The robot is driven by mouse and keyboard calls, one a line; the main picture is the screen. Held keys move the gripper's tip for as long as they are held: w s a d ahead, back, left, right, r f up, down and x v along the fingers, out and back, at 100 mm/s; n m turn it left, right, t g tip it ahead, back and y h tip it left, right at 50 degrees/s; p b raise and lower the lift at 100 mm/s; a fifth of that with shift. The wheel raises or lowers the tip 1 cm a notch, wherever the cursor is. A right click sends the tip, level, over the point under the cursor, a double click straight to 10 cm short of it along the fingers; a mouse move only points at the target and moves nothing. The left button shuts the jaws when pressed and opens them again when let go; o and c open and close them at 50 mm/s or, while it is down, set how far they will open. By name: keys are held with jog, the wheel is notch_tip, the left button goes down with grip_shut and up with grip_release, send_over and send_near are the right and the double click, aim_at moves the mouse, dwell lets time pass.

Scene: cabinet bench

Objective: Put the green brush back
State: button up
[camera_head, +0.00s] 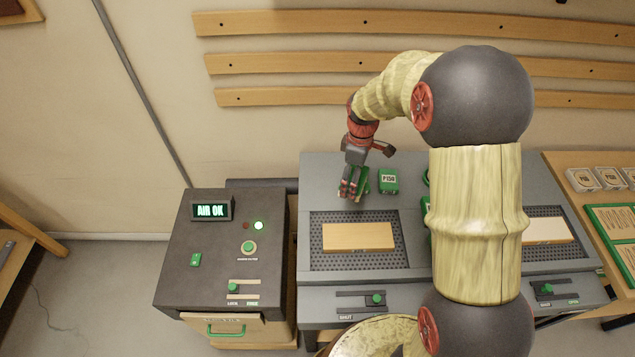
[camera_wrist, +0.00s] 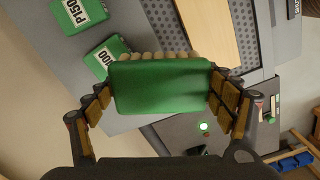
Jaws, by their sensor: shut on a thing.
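The green brush (camera_wrist: 160,88) is a rounded green block with a row of tan bristles along its far edge in the wrist view. My gripper (camera_wrist: 163,98) is shut on it, with a finger at each of its short sides. In the head view my gripper (camera_head: 352,191) is low over the back of the grey bench, behind the left perforated bed. The brush is mostly hidden there by the fingers. I cannot tell whether it touches the bench.
A green P150 block (camera_head: 389,181) stands just right of my gripper. A green "100" block (camera_wrist: 108,58) lies close to the brush. A wooden board (camera_head: 358,237) lies on the left perforated bed (camera_head: 320,262). A dark cabinet (camera_head: 208,275) with an "AIR OK" display stands at left.

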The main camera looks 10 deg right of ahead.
jog(key=w+a+f, duration=0.3)
jog(key=w+f, duration=0.1)
jog(key=w, duration=0.3)
jog(key=b, duration=0.1)
send_over(328, 185)
notch_tip(328, 185, down, 5)
jog(key=shift+s+d+r, duration=0.1)
jog(key=shift+s+r, duration=0.05)
jog(key=shift+w+f+b, duration=0.2)
jog(key=shift+f+b, duration=0.1)
jog(key=shift+f, duration=1.5)
jog(key=shift+f+b, duration=0.25)
jog(key=shift+b, duration=0.05)
jog(key=o, duration=1.1)
jog(key=shift+r, duration=0.15)
